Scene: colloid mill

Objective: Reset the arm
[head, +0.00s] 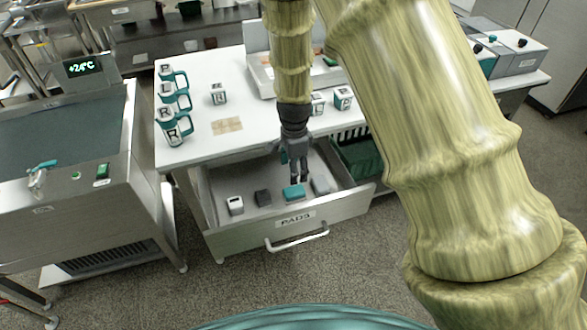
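My gripper (298,181) hangs from my bamboo-textured arm and points down into the open drawer (325,215). Its dark fingers end at or just above the back of a teal block (293,192) in the drawer. I cannot tell whether they touch it, or whether the fingers are open or shut. A grey block (320,184) lies just right of the teal one. A dark block (263,198) and a white block (235,205) lie to the left. The drawer front carries a "PADS" label and a handle (297,241).
The white table (200,125) above holds teal-handled lettered mugs (172,125) at left and lettered cubes (343,97). A green crate (358,157) sits right of the drawer. Speckled floor in front is clear.

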